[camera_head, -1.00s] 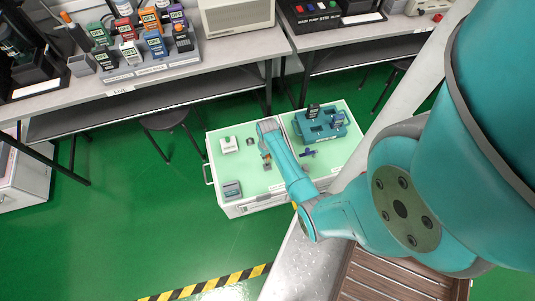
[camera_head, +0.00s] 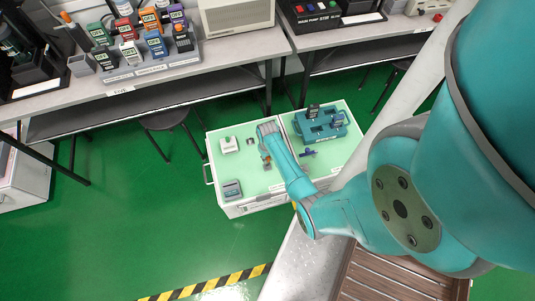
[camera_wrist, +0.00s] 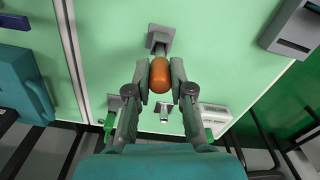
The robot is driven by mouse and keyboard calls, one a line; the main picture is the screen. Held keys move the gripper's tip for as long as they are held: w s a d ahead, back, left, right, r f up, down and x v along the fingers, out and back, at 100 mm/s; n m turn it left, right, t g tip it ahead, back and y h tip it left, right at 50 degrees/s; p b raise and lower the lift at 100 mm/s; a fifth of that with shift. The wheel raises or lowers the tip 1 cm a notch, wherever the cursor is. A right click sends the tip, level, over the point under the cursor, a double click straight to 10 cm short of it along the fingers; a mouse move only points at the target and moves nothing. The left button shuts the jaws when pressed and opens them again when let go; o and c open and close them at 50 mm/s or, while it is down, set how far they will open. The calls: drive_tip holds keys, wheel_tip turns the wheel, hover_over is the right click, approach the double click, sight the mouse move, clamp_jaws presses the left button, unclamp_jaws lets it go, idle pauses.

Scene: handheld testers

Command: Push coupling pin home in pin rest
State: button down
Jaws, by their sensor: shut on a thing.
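My gripper (camera_wrist: 161,82) is shut on the orange coupling pin (camera_wrist: 160,75), whose rounded orange end shows between the fingertips in the wrist view. A small grey block (camera_wrist: 160,34), which looks like the pin rest, stands on the pale green top just beyond the fingertips. The pin's far end is hidden, so I cannot tell how deep it sits in the block. In the head view my gripper (camera_head: 266,157) is small and low over the green top, partly hidden by my arm.
A teal caddy (camera_head: 320,125) and a dark blue piece (camera_head: 308,153) are on the right. A grey device (camera_head: 232,190) and a white device (camera_head: 229,144) stand on the left of the pale green top. A small grey fitting (camera_wrist: 163,112) lies near the fingers. Bare green surface surrounds the block.

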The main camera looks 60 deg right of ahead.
drive_tip(key=shift+f, duration=1)
drive_tip(key=c, duration=0.9)
unclamp_jaws()
drive_tip(key=shift+c, duration=0.2)
wheel_tip(320, 180, up, 12)
drive_tip(key=shift+r, duration=0.1)
